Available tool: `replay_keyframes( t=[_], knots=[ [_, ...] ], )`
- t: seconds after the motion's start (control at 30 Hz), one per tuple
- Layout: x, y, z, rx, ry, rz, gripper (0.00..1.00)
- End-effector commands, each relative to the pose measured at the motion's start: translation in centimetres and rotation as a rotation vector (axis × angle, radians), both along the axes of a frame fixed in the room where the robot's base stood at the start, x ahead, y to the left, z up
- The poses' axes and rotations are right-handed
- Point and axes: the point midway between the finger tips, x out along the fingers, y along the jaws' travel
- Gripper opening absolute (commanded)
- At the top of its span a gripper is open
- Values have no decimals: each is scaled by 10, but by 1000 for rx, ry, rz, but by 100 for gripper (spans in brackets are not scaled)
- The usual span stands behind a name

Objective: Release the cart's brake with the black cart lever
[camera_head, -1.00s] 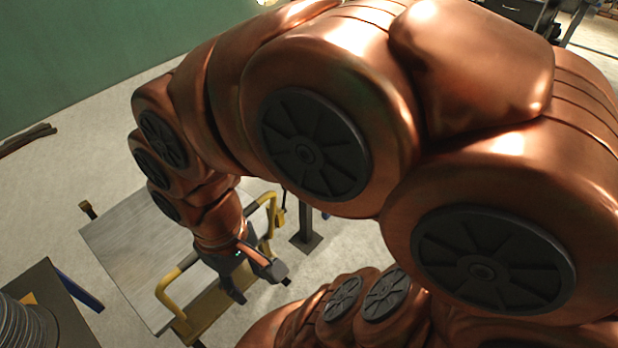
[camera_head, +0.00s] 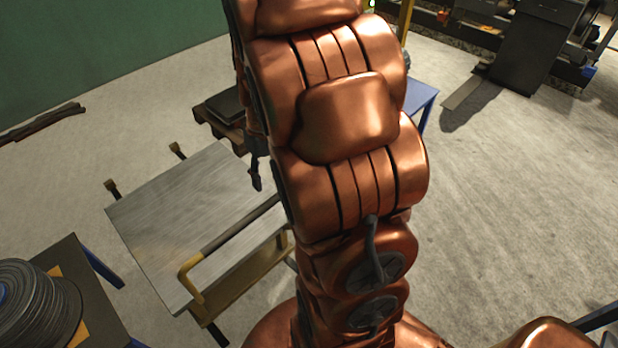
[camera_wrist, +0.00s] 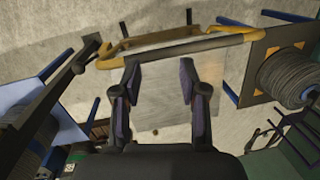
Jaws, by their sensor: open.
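The cart has a flat grey top (camera_head: 185,225) and stands left of my arm in the head view. Its handle has yellow ends (camera_head: 190,275) and a dark bar (camera_head: 240,228). In the wrist view the dark handle bar (camera_wrist: 185,49) crosses beyond my fingertips. A dark rounded knob (camera_wrist: 103,63) shows near the handle's left end; I cannot tell whether it is the black cart lever. My gripper (camera_wrist: 157,75) is open and empty, its fingers pointing toward the bar, with the grey top between them. In the head view my arm hides most of the gripper.
A dark post (camera_wrist: 72,88) slants along the left of the wrist view. A table with a cable coil (camera_head: 38,300) stands at the near left in the head view; a coil (camera_wrist: 288,78) also shows at the wrist view's right. The floor (camera_head: 490,200) at right is open.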

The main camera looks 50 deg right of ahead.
Motion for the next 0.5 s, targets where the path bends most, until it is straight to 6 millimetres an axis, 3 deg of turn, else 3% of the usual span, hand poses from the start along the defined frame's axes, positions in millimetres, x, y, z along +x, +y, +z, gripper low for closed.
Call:
replay_keyframes(
  t=[0.2, 0.5],
  knots=[
    [27, -64, -34, 24, -23, -36, 42],
    [43, -152, -92, 46, -70, -71, 42]
  ],
)
